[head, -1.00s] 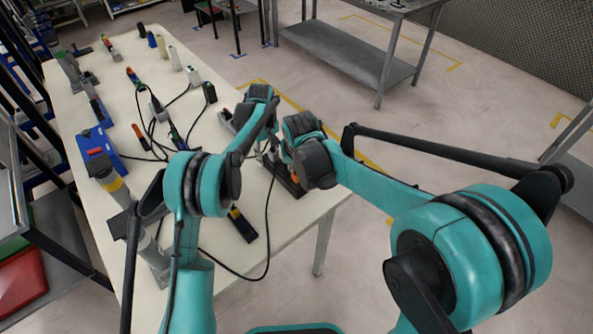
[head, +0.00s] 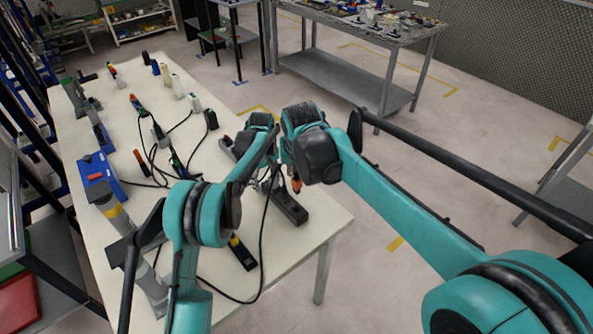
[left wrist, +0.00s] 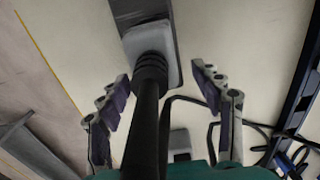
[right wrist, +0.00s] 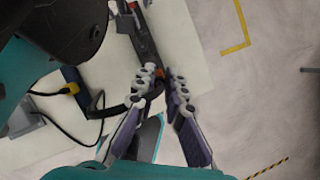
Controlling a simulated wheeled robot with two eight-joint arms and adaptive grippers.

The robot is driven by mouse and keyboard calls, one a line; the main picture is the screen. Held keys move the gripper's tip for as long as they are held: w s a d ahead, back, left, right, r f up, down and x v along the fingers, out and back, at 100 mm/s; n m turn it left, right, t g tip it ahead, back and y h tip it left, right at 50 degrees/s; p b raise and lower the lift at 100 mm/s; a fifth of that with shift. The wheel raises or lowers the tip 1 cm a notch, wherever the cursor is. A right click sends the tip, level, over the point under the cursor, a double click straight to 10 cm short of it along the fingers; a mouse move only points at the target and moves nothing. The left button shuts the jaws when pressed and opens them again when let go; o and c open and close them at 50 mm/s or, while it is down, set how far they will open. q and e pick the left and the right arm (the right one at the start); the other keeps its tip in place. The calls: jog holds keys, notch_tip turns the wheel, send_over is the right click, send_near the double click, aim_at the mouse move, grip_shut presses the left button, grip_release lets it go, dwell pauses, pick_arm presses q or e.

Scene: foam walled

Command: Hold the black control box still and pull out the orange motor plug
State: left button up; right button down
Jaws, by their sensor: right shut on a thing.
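The black control box (head: 291,208) is a long dark block on the pale table; my arms hide its middle. It also shows in the right wrist view (right wrist: 142,38). My right gripper (right wrist: 164,80) is shut on the orange motor plug (right wrist: 159,73); in the head view the plug (head: 297,186) shows above the box, and whether it still touches is unclear. My left gripper (left wrist: 162,92) is open, its fingers spread either side of a thick black ribbed sleeve (left wrist: 150,75) that meets a grey block (left wrist: 152,38). Its fingertips are hidden in the head view.
A loose black cable (head: 264,235) hangs near the table front. A black and yellow piece (head: 242,254) lies left of it. A blue device (head: 101,178) and several tools and cables fill the table's left and back. The table (head: 320,222) is bare at its right corner.

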pick_arm(q)
notch_tip(320, 180, up, 12)
dwell(0.6)
